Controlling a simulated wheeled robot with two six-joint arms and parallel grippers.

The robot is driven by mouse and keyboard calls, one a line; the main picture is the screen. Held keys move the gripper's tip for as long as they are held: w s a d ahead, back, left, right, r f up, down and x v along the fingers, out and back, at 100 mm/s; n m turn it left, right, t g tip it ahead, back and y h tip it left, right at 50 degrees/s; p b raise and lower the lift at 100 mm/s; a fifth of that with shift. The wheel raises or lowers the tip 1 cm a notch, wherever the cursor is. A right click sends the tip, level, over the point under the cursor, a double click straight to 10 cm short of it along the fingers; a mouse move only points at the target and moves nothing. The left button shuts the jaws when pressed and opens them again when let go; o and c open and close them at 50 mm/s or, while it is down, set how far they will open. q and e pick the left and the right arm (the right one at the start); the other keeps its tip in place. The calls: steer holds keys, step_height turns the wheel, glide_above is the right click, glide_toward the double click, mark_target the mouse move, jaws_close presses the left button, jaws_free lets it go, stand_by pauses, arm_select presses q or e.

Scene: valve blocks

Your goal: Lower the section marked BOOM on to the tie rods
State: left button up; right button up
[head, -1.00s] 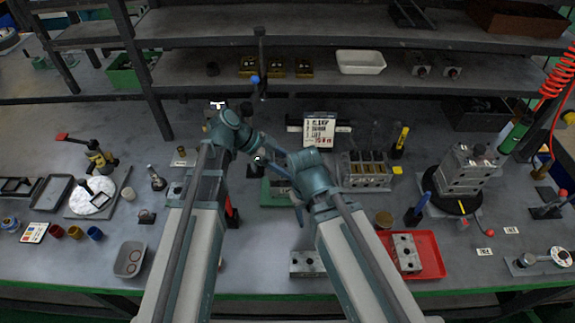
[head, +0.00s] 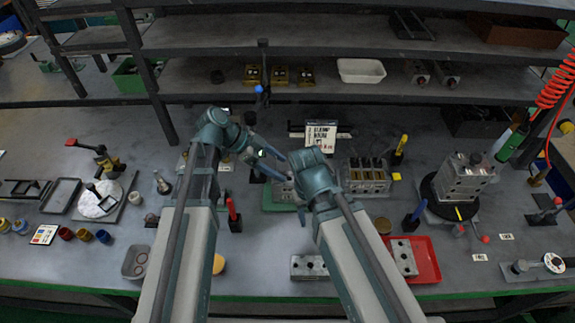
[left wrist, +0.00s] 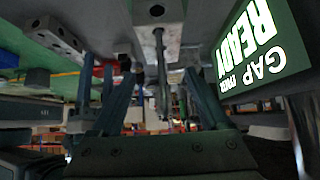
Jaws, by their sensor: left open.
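In the head view my left gripper (head: 274,167) reaches over a low green base (head: 278,203) at the middle of the bench. In the left wrist view its fingers (left wrist: 158,78) stand apart. A grey metal block (left wrist: 157,28) with a hole shows beyond them, and thin rods (left wrist: 161,95) show between them; I cannot tell whether these are the tie rods. Another grey block with holes (left wrist: 58,33) is at upper left. I can read no BOOM mark. My right arm's wrist (head: 313,172) is just right of the base; its jaws are too small and covered to judge.
A bright GAP READY display (left wrist: 258,50) is close at right in the wrist view. A grey block stack (head: 462,178) stands on a black round plate at right. A red tray (head: 428,262) holds a block. A holed block (head: 309,267) lies near the front edge.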

arm_select(q)
steer(key=p+v, duration=0.5)
steer(key=v, duration=0.4)
steer(key=shift+w, duration=0.15)
steer(key=shift+f, duration=0.1)
steer(key=shift+s, duration=0.2)
